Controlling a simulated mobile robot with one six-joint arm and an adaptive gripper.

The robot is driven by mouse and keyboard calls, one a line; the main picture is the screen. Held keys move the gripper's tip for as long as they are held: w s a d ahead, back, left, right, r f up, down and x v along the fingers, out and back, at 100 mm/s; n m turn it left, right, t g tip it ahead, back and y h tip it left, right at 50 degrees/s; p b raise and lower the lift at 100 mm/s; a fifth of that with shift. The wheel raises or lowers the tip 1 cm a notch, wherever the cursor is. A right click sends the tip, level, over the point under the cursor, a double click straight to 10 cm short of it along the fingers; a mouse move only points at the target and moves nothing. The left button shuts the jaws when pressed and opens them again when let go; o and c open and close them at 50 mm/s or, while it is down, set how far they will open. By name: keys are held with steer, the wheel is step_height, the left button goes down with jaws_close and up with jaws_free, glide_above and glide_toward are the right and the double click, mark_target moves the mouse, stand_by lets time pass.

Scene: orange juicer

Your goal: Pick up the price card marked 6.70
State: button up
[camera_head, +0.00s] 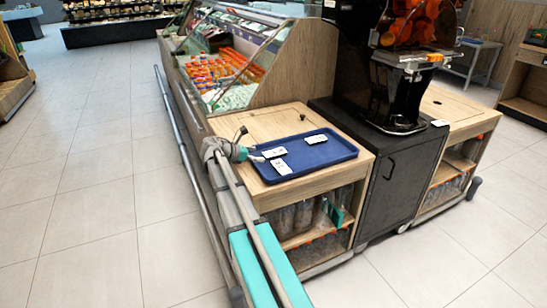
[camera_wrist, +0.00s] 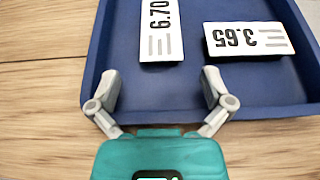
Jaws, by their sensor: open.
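The price card marked 6.70 (camera_wrist: 161,30) is white with black print and lies in the blue tray (camera_wrist: 268,82), its upper end cut off in the wrist view. In the head view this appears to be the card (camera_head: 274,152) nearest my fingers, though its print is too small to read. My gripper (camera_wrist: 161,86) is open and empty, with its fingers spread over the tray's near edge. The card lies ahead of the gap between the fingertips, apart from them. In the head view my gripper (camera_head: 257,155) is at the left side of the tray.
A card marked 3.65 (camera_wrist: 248,38) lies close to the right of the 6.70 card. A third card (camera_head: 316,139) lies farther back in the tray. The wooden counter (camera_wrist: 45,100) is clear beside the tray. A black juicer (camera_head: 405,85) stands behind, right.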

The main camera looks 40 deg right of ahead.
steer(key=shift+x, duration=1.05)
steer(key=c, duration=1.1)
steer(key=shift+r, duration=0.2)
step_height(320, 180, up, 3)
steer(key=p, duration=0.3)
steer(key=shift+s+d+r+p, duration=1.4)
steer(key=shift+s+r+p, duration=0.2)
steer(key=shift+s, duration=0.25)
steer(key=shift+s+d+r+p, duration=1.45)
steer(key=shift+s+r+p, duration=0.15)
steer(key=shift+s, duration=0.25)
steer(key=shift+s+d+r+p, duration=1.4)
steer(key=shift+s+r+p, duration=0.2)
steer(key=shift+s, duration=0.25)
